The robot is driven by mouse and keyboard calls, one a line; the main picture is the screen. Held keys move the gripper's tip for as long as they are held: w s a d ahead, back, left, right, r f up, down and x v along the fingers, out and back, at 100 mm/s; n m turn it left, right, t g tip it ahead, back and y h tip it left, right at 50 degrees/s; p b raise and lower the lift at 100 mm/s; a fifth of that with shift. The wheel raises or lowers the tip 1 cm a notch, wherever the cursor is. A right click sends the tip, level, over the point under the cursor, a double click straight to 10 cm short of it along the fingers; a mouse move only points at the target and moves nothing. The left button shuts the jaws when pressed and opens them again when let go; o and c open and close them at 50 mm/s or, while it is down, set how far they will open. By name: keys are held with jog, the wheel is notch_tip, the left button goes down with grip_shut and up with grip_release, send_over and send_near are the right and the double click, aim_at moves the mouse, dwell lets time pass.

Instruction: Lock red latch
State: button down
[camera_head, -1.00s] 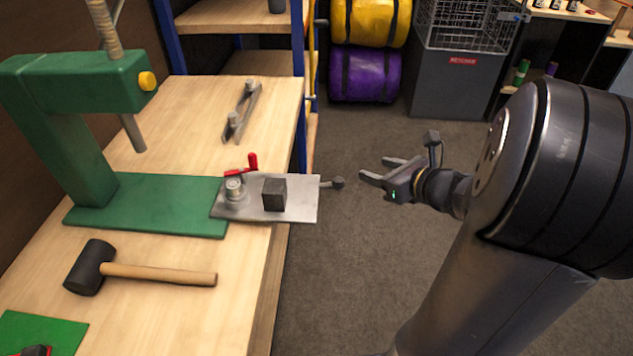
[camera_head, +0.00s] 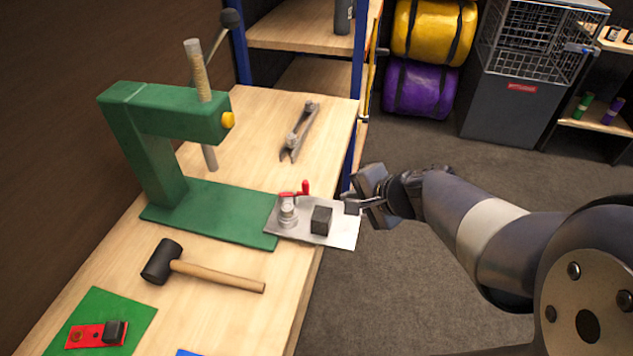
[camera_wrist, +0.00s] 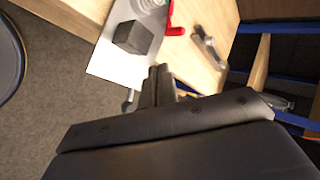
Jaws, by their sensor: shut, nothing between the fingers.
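The red latch (camera_head: 304,188) is a small red lever standing up beside a round metal post on a grey metal plate (camera_head: 343,232). In the wrist view the red latch (camera_wrist: 175,31) shows at the top, past the block (camera_wrist: 133,37). My gripper (camera_head: 352,204) is at the plate's right edge, right of the latch and apart from it. Its fingers (camera_wrist: 158,75) look closed together and empty.
A rubber mallet (camera_head: 215,277) lies in front of the press. A metal tool (camera_head: 299,132) lies behind the plate. A blue-framed shelf (camera_head: 357,75) stands at the bench's far end. The floor right of the bench is open.

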jog(key=shift+f, duration=0.1)
jog(key=b, duration=0.2)
send_near(305, 191)
jog(key=f, duration=0.1)
jog(key=d+f, duration=0.1)
jog(key=f, duration=0.1)
jog(key=shift+s+f, duration=0.1)
jog(key=shift+f, duration=0.1)
jog(key=w+a, duration=0.2)
jog(key=shift+w+f+p, duration=0.15)
jog(key=shift+w+p, duration=0.2)
jog(key=shift+p, duration=0.05)
jog(key=shift+w+a, duration=0.35)
jog(key=shift+w, duration=0.25)
jog(key=shift+w+d+n+g+y+b, duration=0.2)
jog(key=shift+w+n+g+y+b, duration=0.25)
jog(key=shift+n, duration=0.4)
jog(key=shift+w+d+n+g+y+b, duration=0.15)
jog(key=shift+w+n+g+y+b, duration=0.2)
jog(key=shift+n+g+y, duration=0.35)
jog(key=shift+s+a, duration=0.1)
dwell(0.6)
jog(key=shift+s+a+b, duration=0.3)
jog(key=shift+s+a, duration=0.05)
jog(key=shift+s, duration=0.25)
